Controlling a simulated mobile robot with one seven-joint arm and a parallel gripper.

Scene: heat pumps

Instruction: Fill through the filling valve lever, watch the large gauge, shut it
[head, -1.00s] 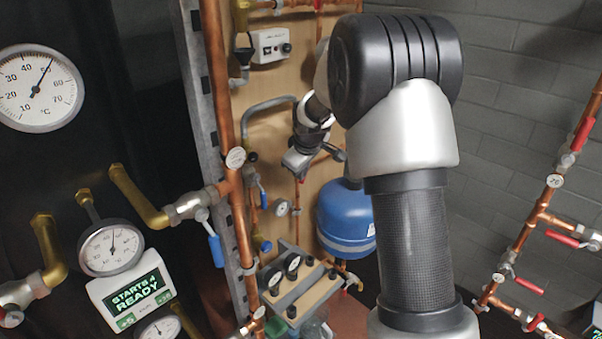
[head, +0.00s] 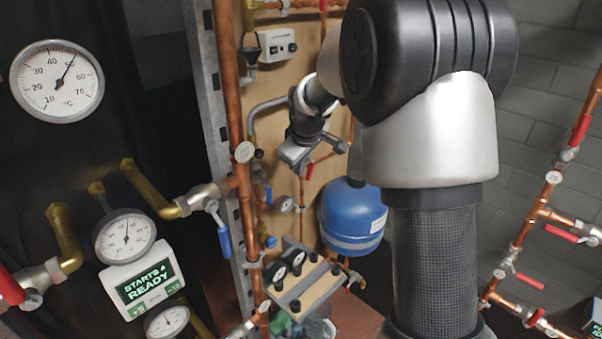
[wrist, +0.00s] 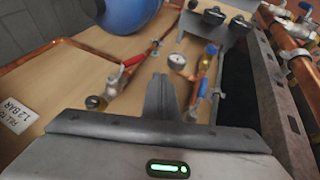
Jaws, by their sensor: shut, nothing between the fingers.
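My gripper (wrist: 160,82) is shut and empty, pointing at the wooden board; in the head view it is small and partly turned away (head: 296,155). In the wrist view a valve with a red lever (wrist: 134,61) lies just left of the fingertips, apart from them. A blue lever (wrist: 203,88) lies to their right. Which lever is the filling one I cannot tell. A small round gauge (wrist: 177,61) sits between them, its reading too small to make out. A large dial (head: 57,80) at the left is marked in °C, its needle near 50.
A blue vessel (head: 352,216) hangs right of the gripper. A sign (wrist: 17,114) reads fill to 1.2 bar. A green display (head: 150,281) reads "STARTS 4 READY". Copper pipes (head: 232,100) run beside the board. Black knobs (wrist: 213,17) stand on a bracket.

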